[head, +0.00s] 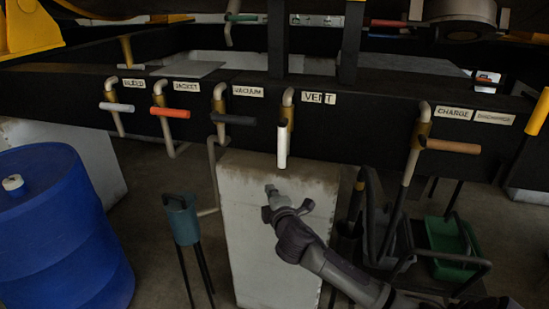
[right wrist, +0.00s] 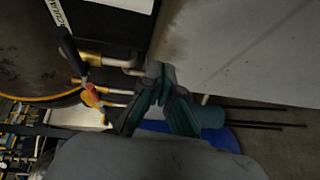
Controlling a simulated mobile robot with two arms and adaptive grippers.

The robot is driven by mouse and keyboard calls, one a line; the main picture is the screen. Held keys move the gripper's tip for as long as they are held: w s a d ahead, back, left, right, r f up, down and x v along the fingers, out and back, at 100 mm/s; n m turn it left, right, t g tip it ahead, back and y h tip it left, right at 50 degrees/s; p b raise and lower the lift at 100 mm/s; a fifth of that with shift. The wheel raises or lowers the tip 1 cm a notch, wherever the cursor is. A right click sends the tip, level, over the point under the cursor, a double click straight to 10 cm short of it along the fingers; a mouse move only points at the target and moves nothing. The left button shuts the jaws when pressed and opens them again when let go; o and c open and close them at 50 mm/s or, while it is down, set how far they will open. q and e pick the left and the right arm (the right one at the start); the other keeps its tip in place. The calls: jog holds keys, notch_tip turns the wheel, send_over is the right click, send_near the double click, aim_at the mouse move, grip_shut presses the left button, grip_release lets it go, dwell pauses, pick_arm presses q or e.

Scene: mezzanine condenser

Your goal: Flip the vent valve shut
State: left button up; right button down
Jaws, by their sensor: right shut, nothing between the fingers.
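The vent valve has a white lever (head: 282,147) that hangs straight down from its brass and grey pipe, just left of the VENT label (head: 319,98) on the dark beam. My right gripper (head: 270,199) is below the lever and apart from it, in front of a pale panel. In the right wrist view the right gripper (right wrist: 158,82) has its fingertips together with nothing between them. I cannot make out the vent lever in that view. My left gripper is not in view.
Neighbouring valves have sideways levers: white bleed (head: 117,107), orange jacket (head: 170,112), black vacuum (head: 233,119) and brown charge (head: 453,146). A blue drum (head: 65,235) stands at left. A teal container on legs (head: 182,220) and a green tray (head: 449,240) flank the pale panel (head: 245,235).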

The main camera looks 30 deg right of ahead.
aim_at(283, 143)
notch_tip(283, 143, up, 6)
jog(key=t, duration=0.1)
jog(key=shift+s+a+r+n, duration=0.15)
jog(key=shift+a+n, duration=0.1)
jog(key=shift+n, duration=0.05)
jog(key=x, duration=1)
jog(key=s+d+p, duration=0.2)
jog(key=d, duration=0.1)
jog(key=shift+s+d+r, duration=0.15)
jog(key=shift+s+r, duration=0.05)
jog(key=shift+s, duration=0.05)
